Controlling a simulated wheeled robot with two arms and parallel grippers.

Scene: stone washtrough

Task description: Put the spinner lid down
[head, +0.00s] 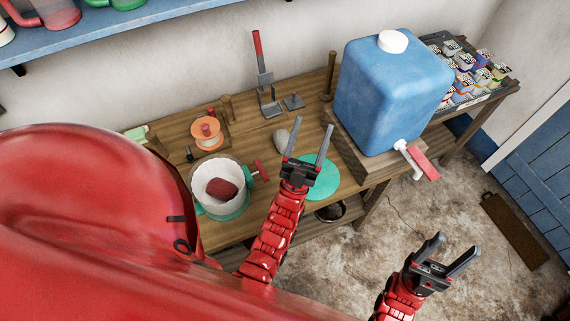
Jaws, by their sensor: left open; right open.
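The spinner lid appears to be the flat teal disc (322,183) lying on the wooden bench near its front edge, partly hidden by my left gripper. My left gripper (309,140) is open, its fingers pointing toward the wall, and overlaps the disc in the view; I cannot tell whether they touch. The spinner bowl (233,213), green with a white basket, stands to the left with a dark red lump (221,189) inside. A red handle (260,170) sticks out at its right side. My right gripper (455,254) is open and empty over the floor, right of the bench.
A blue water container (392,90) with a red-handled tap stands on the right of the bench. An orange spool-like item (206,134), a grey stone (281,142) and metal tools stand behind. A tray of small packets (465,70) is at the far right.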

